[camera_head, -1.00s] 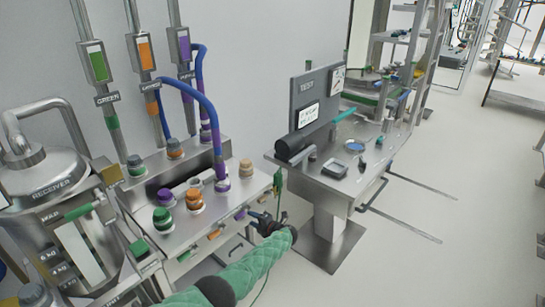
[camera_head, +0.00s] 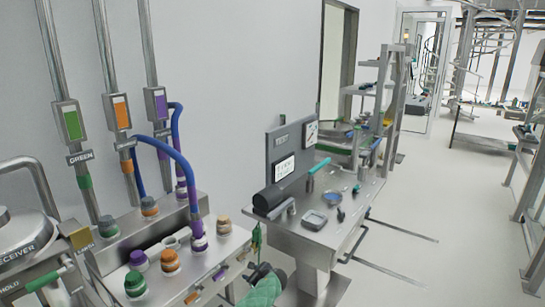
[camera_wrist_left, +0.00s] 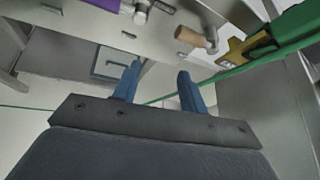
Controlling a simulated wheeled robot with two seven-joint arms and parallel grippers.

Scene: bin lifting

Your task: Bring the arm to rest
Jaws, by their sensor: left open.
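My left gripper (camera_head: 257,270) shows at the bottom of the head view, with its green-sleeved arm (camera_head: 266,290) mostly cut off by the lower edge. In the left wrist view, its two blue fingers (camera_wrist_left: 157,78) stand apart with nothing between them. The gripper is beside the front right corner of the steel dispensing bench (camera_head: 235,240). My right gripper is in neither view.
The bench carries green, orange and purple caps, with a blue hose (camera_head: 180,150) above. A steel test table (camera_head: 300,240) stands to the right. In the wrist view, a green strap (camera_wrist_left: 268,58) and a yellow part (camera_wrist_left: 245,45) are close. Open floor (camera_head: 450,215) lies at right.

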